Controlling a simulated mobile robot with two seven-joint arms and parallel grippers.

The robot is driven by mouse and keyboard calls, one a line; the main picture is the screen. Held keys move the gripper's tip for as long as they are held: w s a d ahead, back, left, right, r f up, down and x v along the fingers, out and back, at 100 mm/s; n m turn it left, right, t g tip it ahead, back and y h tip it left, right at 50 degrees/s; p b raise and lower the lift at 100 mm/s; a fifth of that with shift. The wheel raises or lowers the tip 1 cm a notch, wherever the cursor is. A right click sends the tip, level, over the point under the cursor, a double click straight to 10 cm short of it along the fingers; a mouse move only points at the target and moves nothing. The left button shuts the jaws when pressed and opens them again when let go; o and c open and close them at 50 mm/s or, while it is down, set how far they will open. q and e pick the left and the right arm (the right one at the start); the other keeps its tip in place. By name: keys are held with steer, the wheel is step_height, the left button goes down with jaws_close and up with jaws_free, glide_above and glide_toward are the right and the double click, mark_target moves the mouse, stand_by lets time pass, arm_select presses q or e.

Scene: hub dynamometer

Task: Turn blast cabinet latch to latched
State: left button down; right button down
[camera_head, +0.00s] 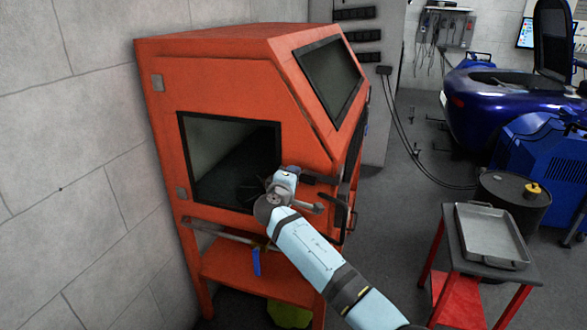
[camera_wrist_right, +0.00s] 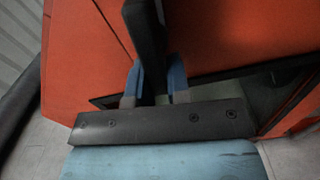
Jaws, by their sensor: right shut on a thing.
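The orange blast cabinet (camera_head: 220,75) stands against the left wall. My left gripper is not in view.
A dark-framed window or opening (camera_head: 225,160) is in the cabinet's side. A metal tray (camera_head: 490,262) sits on a red-legged table at right, beside a black drum (camera_head: 513,200). Floor between is clear.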

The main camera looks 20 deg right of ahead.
steer(key=shift+f+n+p, duration=0.15)
steer(key=shift+n+p, duration=0.25)
steer(key=shift+n, duration=0.4)
steer(key=shift+f, duration=0.1)
steer(key=c, duration=1.1)
jaws_free()
